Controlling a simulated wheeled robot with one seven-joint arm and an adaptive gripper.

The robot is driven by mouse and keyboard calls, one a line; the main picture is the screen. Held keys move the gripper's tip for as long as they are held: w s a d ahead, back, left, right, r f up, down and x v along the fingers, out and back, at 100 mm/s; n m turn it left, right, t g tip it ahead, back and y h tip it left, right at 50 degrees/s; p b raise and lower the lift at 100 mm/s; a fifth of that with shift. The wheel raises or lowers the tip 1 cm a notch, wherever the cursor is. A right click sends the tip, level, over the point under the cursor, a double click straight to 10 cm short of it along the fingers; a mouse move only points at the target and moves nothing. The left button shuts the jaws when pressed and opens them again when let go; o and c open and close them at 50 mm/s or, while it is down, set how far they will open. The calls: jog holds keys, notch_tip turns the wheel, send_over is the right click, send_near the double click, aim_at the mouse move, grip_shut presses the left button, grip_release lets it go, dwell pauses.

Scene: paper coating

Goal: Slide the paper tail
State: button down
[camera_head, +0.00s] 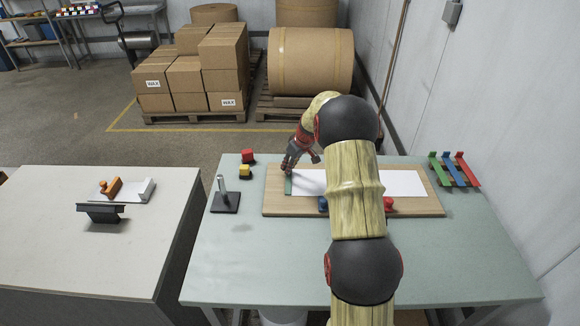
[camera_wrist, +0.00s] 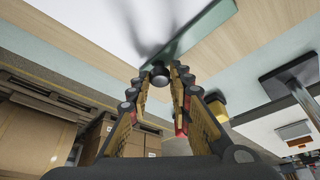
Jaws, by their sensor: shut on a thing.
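A white paper sheet (camera_head: 405,183) lies along a wooden board (camera_head: 275,206) on the green-topped table. A green bar (camera_head: 288,187) lies across the left end of the sheet; it also shows in the wrist view (camera_wrist: 188,40), beside the paper (camera_wrist: 100,18). My gripper (camera_head: 290,165) is at this bar, at the board's far left. In the wrist view my fingers (camera_wrist: 160,77) are closed around a dark round knob (camera_wrist: 159,74) at the bar's near edge. My arm hides the middle of the board and sheet.
A blue piece (camera_head: 323,204) and a red piece (camera_head: 389,203) sit at the board's front edge. Red (camera_head: 248,156) and yellow (camera_head: 244,171) blocks and a black-based post (camera_head: 225,202) stand left. A rack of coloured bars (camera_head: 455,169) is at right. The table's front is clear.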

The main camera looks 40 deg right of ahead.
jog(key=w+a, duration=0.2)
jog(key=a, duration=0.1)
jog(key=shift+w+a, duration=0.15)
jog(key=shift+w, duration=0.15)
jog(key=shift+s, duration=0.1)
jog(key=c, duration=1.6)
grip_release()
jog(key=shift+c, duration=0.2)
jog(key=v, duration=1.2)
